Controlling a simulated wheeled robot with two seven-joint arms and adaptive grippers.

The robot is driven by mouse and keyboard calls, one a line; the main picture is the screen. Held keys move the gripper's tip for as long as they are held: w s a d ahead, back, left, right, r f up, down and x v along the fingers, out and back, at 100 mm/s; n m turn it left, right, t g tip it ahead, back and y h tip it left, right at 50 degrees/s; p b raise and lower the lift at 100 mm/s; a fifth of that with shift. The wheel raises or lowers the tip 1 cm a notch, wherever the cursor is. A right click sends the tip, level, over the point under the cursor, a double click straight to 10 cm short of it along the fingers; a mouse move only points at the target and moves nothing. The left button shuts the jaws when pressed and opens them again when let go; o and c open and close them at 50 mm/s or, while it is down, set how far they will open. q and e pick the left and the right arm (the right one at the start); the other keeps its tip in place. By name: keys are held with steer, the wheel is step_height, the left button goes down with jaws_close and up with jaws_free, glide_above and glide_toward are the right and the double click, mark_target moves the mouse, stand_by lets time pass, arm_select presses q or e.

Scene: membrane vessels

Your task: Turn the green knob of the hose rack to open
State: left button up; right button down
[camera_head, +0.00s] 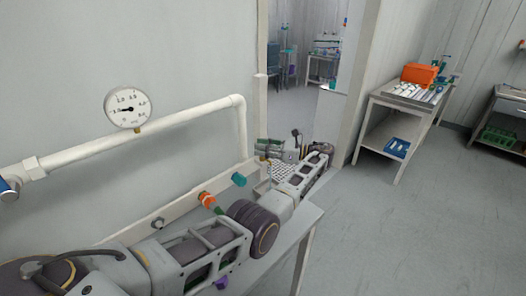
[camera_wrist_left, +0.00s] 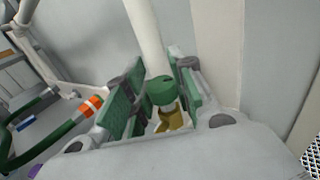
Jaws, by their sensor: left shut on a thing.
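The green knob (camera_wrist_left: 163,91) shows in the left wrist view, on a brass-coloured valve body (camera_wrist_left: 170,117) at the foot of a white vertical pipe (camera_wrist_left: 145,35). My left gripper (camera_wrist_left: 158,92) has its two green-padded fingers on either side of the knob and is shut on it. In the head view my left arm reaches along the wall to the pipe's lower end, where the left gripper (camera_head: 277,150) shows small and hides the knob. My right gripper is in neither view.
A pressure gauge (camera_head: 128,106) sits on the white wall pipe (camera_head: 130,136).

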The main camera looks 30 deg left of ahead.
arm_select(q)
steer(key=shift+g, duration=0.3)
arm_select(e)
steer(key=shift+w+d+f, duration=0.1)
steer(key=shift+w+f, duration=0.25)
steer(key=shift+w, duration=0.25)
arm_select(q)
steer(key=o, duration=1)
steer(key=shift+c, duration=0.2)
steer(key=shift+o, duration=0.5)
steer(key=shift+r, duration=5)
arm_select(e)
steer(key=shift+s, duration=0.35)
